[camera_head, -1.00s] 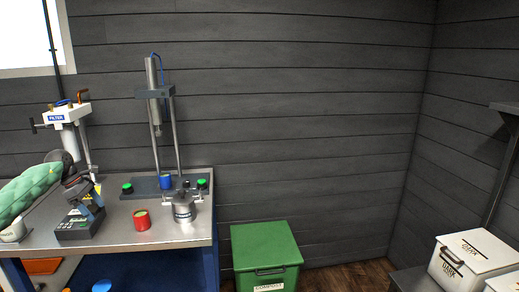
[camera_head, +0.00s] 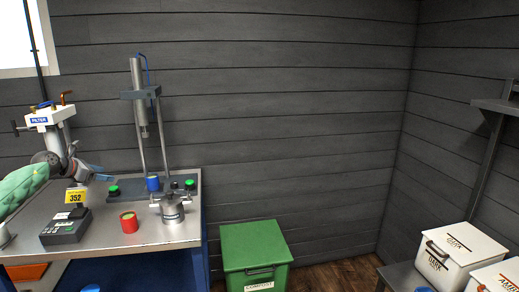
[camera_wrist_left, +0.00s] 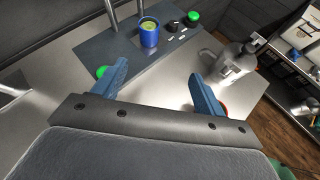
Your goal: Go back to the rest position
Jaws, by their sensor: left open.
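My left gripper (camera_head: 98,174) reaches in from the left above the metal workbench (camera_head: 92,209) in the head view. In the left wrist view its two blue fingers (camera_wrist_left: 157,88) stand wide apart with nothing between them. A blue cup (camera_head: 153,184) stands on the base plate of the press, and it also shows in the left wrist view (camera_wrist_left: 149,37). A red cup (camera_head: 129,224) stands on the bench, apart from the gripper. A metal pot (camera_head: 172,209) stands to its right. My right gripper is not in view.
The filter device (camera_head: 43,118) stands at the left and the tall press (camera_head: 138,95) behind the cups. A small device with a yellow 352 display (camera_head: 75,196) is near my arm.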

